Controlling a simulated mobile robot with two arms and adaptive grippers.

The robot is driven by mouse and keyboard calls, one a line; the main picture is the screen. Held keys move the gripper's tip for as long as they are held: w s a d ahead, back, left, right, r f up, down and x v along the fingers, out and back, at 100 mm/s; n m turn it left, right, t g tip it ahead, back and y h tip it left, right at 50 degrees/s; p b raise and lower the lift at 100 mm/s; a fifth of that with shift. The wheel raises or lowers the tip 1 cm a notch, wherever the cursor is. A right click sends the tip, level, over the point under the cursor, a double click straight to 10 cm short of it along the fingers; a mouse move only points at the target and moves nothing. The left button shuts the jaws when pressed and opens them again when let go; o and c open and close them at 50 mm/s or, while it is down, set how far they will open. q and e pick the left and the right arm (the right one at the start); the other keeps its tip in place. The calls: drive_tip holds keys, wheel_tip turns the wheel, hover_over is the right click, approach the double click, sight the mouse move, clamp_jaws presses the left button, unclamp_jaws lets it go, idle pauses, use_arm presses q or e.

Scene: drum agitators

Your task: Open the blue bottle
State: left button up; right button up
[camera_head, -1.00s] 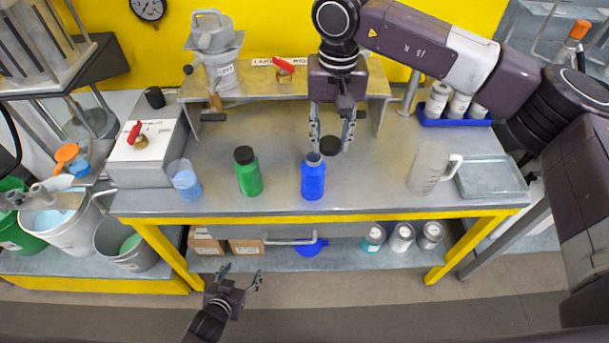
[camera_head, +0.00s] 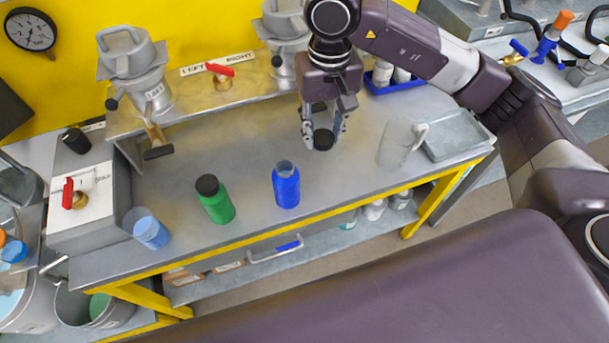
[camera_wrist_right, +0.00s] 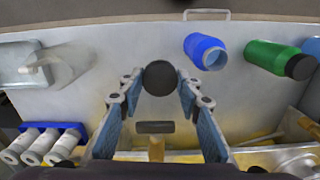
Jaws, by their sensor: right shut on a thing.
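The blue bottle (camera_head: 286,188) stands upright on the steel workbench, its neck uncovered and open at the top. It also shows in the right wrist view (camera_wrist_right: 206,50), its open mouth facing the camera. My right gripper (camera_head: 322,138) is shut on a round black cap (camera_head: 323,140), held above and to the right of the bottle, apart from it. In the right wrist view the cap (camera_wrist_right: 160,78) sits between the fingertips. My left gripper is not in view.
A green bottle (camera_head: 215,200) with a black cap stands left of the blue one. A cup of blue liquid (camera_head: 147,229) is further left. A clear jug (camera_head: 397,143) and a tray (camera_head: 450,136) stand right. Bare bench (camera_head: 345,172) lies between bottle and jug.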

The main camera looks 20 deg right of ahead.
sight(319, 183)
wheel_tip(319, 183, down, 16)
drive_tip(key=p, duration=0.2)
drive_tip(key=shift+p, duration=0.35)
drive_tip(key=shift+f, duration=0.1)
drive_tip(key=shift+f+b, duration=0.25)
drive_tip(key=shift+b, duration=0.1)
drive_tip(key=o, duration=1.3)
drive_tip(key=shift+r, duration=0.1)
